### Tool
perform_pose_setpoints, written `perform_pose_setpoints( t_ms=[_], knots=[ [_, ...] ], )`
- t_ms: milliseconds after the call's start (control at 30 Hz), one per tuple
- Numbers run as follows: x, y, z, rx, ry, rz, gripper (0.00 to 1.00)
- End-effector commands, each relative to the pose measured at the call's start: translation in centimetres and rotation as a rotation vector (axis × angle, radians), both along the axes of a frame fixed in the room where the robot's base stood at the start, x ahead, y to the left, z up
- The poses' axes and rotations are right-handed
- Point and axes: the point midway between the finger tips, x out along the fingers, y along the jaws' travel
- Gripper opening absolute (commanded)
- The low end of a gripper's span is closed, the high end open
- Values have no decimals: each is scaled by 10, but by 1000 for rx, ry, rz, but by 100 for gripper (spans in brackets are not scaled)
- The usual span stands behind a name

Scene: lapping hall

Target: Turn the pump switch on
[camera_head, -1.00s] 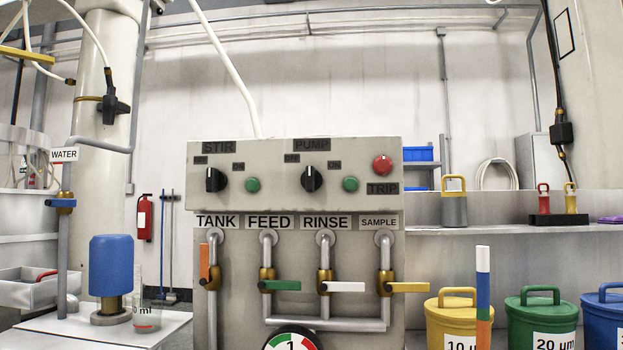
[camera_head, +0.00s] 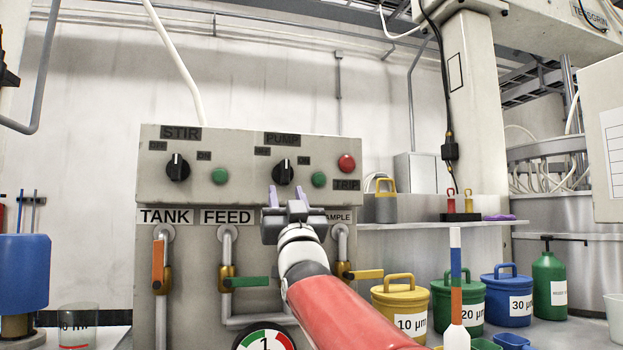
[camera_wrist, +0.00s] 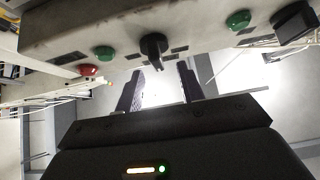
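The pump switch (camera_head: 284,171) is a black rotary knob under the PUMP label on the grey control box, between OFF and ON marks. In the head view its pointer stands about upright. My gripper (camera_head: 287,196) is open with its two purple fingers pointing up, just below the knob. In the wrist view the knob (camera_wrist: 153,47) shows beyond and between my open fingers (camera_wrist: 160,82), with a gap to it. Nothing is held. My arm and gripper hide the RINSE label and its valve.
The STIR knob (camera_head: 177,167), green lamps (camera_head: 319,179) and red TRIP button (camera_head: 346,163) share the box. Below are pipes with an orange lever (camera_head: 158,263), a green lever (camera_head: 247,281) and a yellow lever (camera_head: 363,274). Lidded buckets (camera_head: 400,304) stand at right.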

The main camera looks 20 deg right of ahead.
Motion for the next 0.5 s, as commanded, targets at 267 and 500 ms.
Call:
perform_pose_setpoints(
  t_ms=[267,500],
  knots=[
    [17,-1,28,4,-47,1,38],
    [43,-1,55,4,-45,1,38]
  ],
)
